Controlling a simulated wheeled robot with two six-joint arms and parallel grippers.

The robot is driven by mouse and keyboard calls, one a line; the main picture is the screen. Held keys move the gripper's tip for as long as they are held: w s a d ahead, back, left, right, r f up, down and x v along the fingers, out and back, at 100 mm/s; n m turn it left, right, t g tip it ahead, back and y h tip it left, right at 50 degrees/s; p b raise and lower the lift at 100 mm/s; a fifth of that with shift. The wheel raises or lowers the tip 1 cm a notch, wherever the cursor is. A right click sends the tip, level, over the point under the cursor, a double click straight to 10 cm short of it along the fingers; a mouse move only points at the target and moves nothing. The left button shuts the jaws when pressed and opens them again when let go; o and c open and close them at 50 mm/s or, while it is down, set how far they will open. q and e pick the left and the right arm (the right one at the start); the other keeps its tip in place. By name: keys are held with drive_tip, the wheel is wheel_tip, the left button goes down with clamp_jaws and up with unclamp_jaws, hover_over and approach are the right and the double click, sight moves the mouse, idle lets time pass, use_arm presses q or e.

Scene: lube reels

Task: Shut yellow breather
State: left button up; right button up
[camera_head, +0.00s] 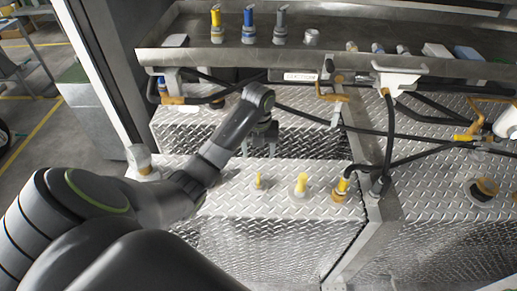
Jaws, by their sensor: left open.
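My right gripper is not in view.
Black hoses (389,135) cross behind and right of the fittings. A metal shelf (350,62) at the back holds yellow, blue and grey nozzles. A dark-topped cap (482,191) sits on the right tank. The tank top left of the fittings is mostly clear.

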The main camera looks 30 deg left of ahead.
use_arm(q)
drive_tip(key=b, duration=0.7)
hover_over(258, 178)
wheel_tip(258, 178, down, 8)
drive_tip(key=shift+d+f, duration=0.1)
drive_tip(key=shift+d, duration=0.05)
wheel_tip(258, 178, down, 4)
drive_tip(key=shift+f, duration=0.9)
drive_tip(key=shift+c, duration=0.3)
drive_tip(key=c, duration=0.9)
drive_tip(key=shift+r+p, duration=0.2)
drive_tip(key=shift+p, duration=0.2)
drive_tip(key=shift+c, duration=0.5)
drive_tip(key=shift+f, duration=0.15)
